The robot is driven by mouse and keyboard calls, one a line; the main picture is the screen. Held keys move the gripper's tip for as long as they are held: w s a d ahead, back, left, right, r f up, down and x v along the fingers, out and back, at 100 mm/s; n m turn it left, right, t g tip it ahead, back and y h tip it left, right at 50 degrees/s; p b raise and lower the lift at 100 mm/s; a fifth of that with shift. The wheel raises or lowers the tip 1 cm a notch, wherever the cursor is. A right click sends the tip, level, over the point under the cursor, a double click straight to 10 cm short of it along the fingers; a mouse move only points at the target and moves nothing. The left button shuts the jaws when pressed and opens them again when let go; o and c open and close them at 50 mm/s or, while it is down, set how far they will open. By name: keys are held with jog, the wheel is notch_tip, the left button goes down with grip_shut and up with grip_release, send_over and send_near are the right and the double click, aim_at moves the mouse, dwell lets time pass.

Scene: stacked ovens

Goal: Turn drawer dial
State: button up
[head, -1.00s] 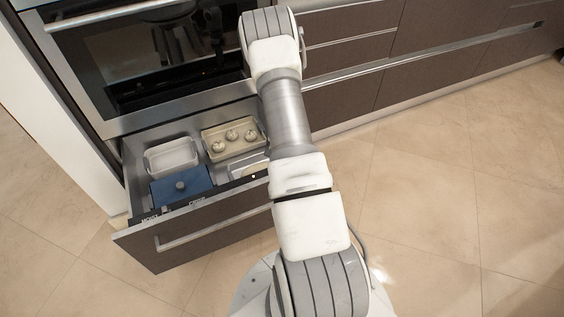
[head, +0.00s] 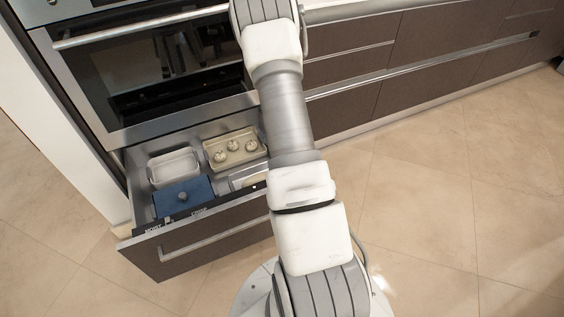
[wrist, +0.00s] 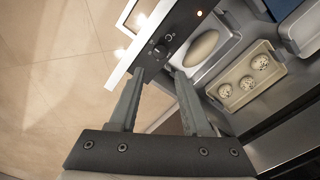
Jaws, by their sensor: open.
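The drawer (head: 205,243) is pulled out below the oven in the head view. Its top edge carries a dark control strip (head: 180,224) with pale labels. In the wrist view a round black dial (wrist: 160,51) sits on this strip (wrist: 188,22), just beyond my fingertips. My gripper (wrist: 160,74) is open and empty, with one finger on either side of the dial's line. I cannot tell whether the fingertips touch the dial or strip. In the head view my arm covers the gripper and the right end of the drawer front.
The drawer holds a white dish (head: 174,166), a blue box (head: 184,196) and a beige tray (head: 245,135) with three round pieces. An oval pale item (wrist: 201,48) lies near the dial. The oven (head: 170,75) is above; floor at right is clear.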

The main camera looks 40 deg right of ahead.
notch_tip(320, 180, up, 7)
jog(key=p, duration=0.1)
jog(key=shift+f, duration=0.15)
dwell(0.4)
